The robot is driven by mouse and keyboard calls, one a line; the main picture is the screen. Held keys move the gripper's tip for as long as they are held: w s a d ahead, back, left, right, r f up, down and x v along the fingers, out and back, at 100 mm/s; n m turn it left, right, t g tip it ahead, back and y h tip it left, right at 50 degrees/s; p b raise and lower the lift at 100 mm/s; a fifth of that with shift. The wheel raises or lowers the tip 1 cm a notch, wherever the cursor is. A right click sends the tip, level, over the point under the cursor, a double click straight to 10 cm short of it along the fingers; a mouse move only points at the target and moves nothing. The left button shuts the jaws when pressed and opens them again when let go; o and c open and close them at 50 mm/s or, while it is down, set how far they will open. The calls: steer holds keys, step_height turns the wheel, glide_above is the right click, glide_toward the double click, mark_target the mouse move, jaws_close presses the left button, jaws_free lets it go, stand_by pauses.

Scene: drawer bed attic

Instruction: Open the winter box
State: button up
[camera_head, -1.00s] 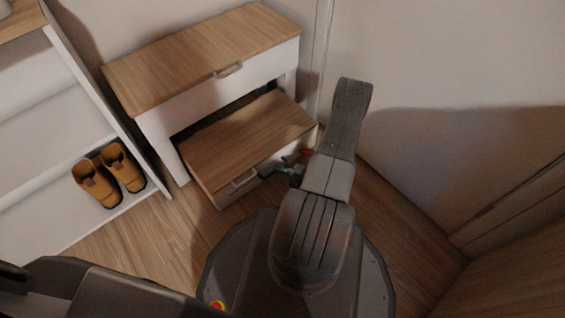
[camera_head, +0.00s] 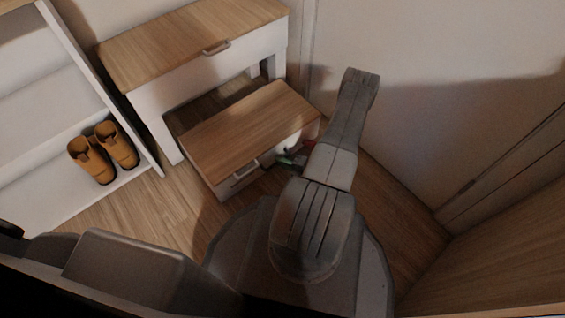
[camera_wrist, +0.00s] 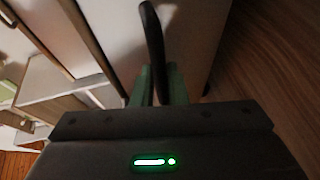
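The winter box, which I take to be the low box with a wooden top (camera_head: 240,130) and white front, stands partly out from under the white bench. One handle (camera_head: 246,168) shows on the left of its front. My gripper (camera_head: 291,159) is at the right of that front, partly hidden by my arm. In the wrist view my gripper's green fingers (camera_wrist: 158,86) are close on both sides of a dark curved handle (camera_wrist: 152,40) on a pale face. They look closed on it, though the contact is dim. The box's lid appears down.
The white bench with a wooden top (camera_head: 190,40) stands behind the box. A white shelf unit (camera_head: 130,185) with brown shoes (camera_head: 104,152) is at the left. A wall (camera_head: 440,110) and wooden furniture (camera_head: 500,250) bound the right. Bare floor lies left of the box.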

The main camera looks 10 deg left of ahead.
steer(key=o, duration=0.4)
steer(key=shift+o, duration=0.2)
steer(key=p+v, duration=0.3)
steer(key=v, duration=1.1)
steer(key=shift+a, duration=0.15)
steer(key=b+x, duration=0.3)
steer(key=x, duration=1)
steer(key=shift+a, duration=0.15)
stand_by(0.3)
steer(key=shift+w, duration=0.15)
